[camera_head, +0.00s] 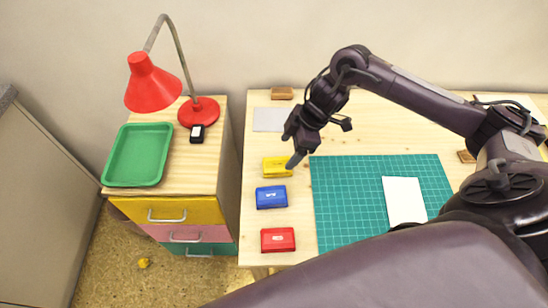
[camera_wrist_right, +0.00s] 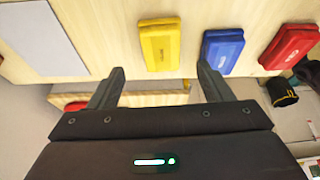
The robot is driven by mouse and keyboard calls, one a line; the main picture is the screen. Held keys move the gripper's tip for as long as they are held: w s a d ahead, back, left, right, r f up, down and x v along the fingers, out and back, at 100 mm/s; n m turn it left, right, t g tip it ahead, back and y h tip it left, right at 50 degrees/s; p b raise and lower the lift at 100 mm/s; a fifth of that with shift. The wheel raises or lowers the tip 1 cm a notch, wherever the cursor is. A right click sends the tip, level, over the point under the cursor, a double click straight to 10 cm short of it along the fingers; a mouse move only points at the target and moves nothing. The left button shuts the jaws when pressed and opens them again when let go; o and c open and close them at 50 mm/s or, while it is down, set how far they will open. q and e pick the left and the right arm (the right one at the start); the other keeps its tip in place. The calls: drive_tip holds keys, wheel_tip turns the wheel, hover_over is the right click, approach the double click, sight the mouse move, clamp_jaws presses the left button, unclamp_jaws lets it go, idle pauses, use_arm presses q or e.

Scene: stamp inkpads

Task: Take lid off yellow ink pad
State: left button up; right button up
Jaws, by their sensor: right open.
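The yellow ink pad (camera_head: 277,167) lies on the wooden table, left of the green mat. Its lid appears to be on. It also shows in the right wrist view (camera_wrist_right: 160,45), between and beyond the fingertips. My right gripper (camera_head: 293,157) is above and just beside the pad's right end in the head view. In the wrist view its fingers (camera_wrist_right: 160,74) are spread wide with nothing between them. I cannot tell whether they touch the pad. My left gripper is not in view.
A blue ink pad (camera_head: 271,198) and a red ink pad (camera_head: 278,240) lie nearer than the yellow one. A grey sheet (camera_head: 268,120) and wooden block (camera_head: 282,93) are behind it. A green mat (camera_head: 340,200) holds white paper (camera_head: 404,199). A green tray (camera_head: 138,155) and red lamp (camera_head: 152,85) stand left.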

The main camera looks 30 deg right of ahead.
sight(278, 164)
drive_tip(key=shift+s+a+f, duration=0.1)
drive_tip(key=shift+a+f, duration=0.1)
drive_tip(key=shift+f, duration=0.25)
drive_tip(key=x, duration=0.4)
drive_tip(key=shift+a+f+p, duration=0.1)
drive_tip(key=shift+f+p, duration=0.1)
drive_tip(key=shift+p, duration=0.1)
drive_tip(key=c, duration=0.7)
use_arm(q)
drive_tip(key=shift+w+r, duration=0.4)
use_arm(e)
drive_tip(key=c, duration=0.6)
drive_tip(key=shift+r, duration=0.1)
